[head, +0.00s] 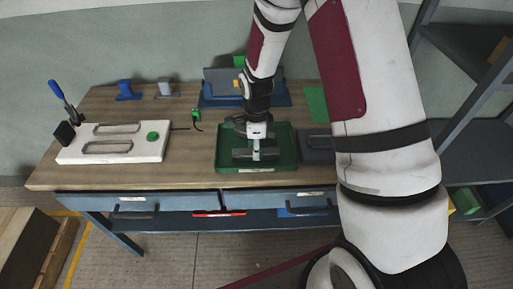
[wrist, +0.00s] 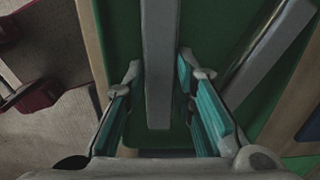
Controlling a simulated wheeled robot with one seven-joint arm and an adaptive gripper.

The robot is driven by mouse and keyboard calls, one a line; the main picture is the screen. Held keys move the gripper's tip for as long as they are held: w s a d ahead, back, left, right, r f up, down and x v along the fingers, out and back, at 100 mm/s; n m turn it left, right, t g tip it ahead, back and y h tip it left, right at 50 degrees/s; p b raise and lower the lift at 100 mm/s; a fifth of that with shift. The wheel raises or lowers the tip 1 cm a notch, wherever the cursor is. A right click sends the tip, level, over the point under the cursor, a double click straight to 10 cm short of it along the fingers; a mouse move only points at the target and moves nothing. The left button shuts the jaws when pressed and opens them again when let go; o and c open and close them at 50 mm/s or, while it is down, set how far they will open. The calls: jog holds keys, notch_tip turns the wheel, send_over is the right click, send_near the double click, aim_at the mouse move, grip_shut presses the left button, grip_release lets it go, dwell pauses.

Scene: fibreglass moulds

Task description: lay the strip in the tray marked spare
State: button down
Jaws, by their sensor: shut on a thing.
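The green tray (head: 284,163) lies on the workbench. A small label sits on its front edge, too small to read. My gripper (head: 257,152) is over the tray, pointing down. In the wrist view my gripper (wrist: 160,75) is shut on a long grey strip (wrist: 160,35), which runs lengthwise between the fingers above the green tray floor (wrist: 215,30). Whether the strip touches the floor I cannot tell. A second pale strip (wrist: 268,48) lies at a slant to the right in the wrist view.
A white board (head: 113,153) with two slotted moulds, a green knob and a blue-handled clamp (head: 58,90) stands at the left. A dark grey tray (head: 317,148) is right of the green one. A blue stand (head: 222,98) is behind. Bare wood (head: 190,165) shows between board and tray.

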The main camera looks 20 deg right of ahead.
jog(key=shift+f, duration=0.15)
jog(key=c, duration=1.3)
grip_release()
jog(key=s+r+n+t+b, duration=0.1)
jog(key=s+r+n, duration=0.1)
jog(key=r, duration=0.8)
jog(key=s+r+n, duration=0.1)
jog(key=r+n, duration=0.1)
jog(key=r, duration=0.8)
jog(key=shift+s+r+n+t, duration=0.75)
jog(key=shift+s+r+n, duration=1.4)
jog(key=shift+s+n, duration=0.85)
jog(key=shift+s+r+n+t, duration=0.8)
jog(key=shift+s+r+n, duration=1.4)
jog(key=shift+s+n, duration=0.8)
jog(key=shift+s+r+n+t, duration=0.75)
jog(key=shift+s+r+n, duration=1.4)
jog(key=shift+s+n, duration=0.85)
